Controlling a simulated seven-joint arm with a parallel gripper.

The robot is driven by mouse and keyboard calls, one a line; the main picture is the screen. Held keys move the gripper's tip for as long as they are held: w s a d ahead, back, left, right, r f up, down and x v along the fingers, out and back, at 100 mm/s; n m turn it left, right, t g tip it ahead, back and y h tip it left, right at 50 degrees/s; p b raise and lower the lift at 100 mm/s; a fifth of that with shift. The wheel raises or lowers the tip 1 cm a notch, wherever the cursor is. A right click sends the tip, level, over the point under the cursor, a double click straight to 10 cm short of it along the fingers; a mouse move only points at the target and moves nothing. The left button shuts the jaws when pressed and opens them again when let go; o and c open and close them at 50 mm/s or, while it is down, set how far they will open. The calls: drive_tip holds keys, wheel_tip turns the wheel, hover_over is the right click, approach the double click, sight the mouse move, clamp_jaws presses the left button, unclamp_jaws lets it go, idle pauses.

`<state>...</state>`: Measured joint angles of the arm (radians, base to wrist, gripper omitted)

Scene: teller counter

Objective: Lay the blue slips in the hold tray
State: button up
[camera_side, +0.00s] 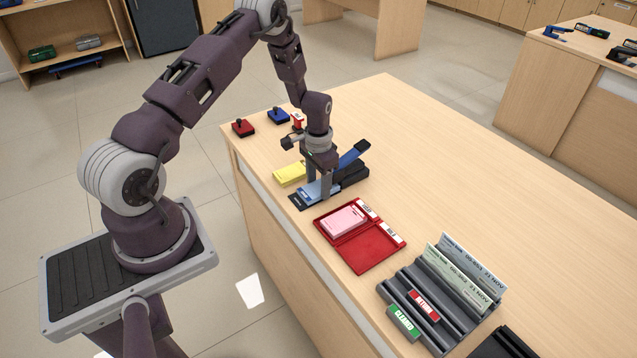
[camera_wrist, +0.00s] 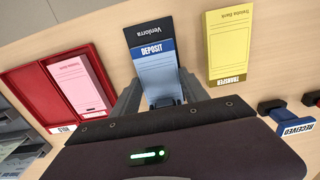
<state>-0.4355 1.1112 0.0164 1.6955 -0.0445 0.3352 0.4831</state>
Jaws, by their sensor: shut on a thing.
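The blue slips (camera_side: 310,191), marked DEPOSIT in the wrist view (camera_wrist: 158,72), lie on a black piece (camera_wrist: 150,32) lettered at its end. My gripper (camera_side: 320,190) points down and is shut on the blue slips, with a finger on each side of them in the wrist view (camera_wrist: 160,92). The near end of the slips is hidden by the gripper. The red tray (camera_side: 350,252) has two compartments with white labels; one label reads HOLD in the wrist view (camera_wrist: 63,128). The back compartment holds pink slips (camera_side: 343,221); the front one is empty.
Yellow TRANSFER slips (camera_side: 289,174) lie beside the blue ones. A stapler-like thing with a blue lever (camera_side: 355,153) is just behind my gripper. Red (camera_side: 243,127) and blue (camera_side: 278,115) stamps stand at the back left.

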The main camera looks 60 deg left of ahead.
sight(307, 193)
drive_tip(key=shift+s, duration=1.85)
drive_tip(key=o, duration=1.5)
wheel_tip(307, 193, up, 7)
drive_tip(key=shift+r, duration=0.1)
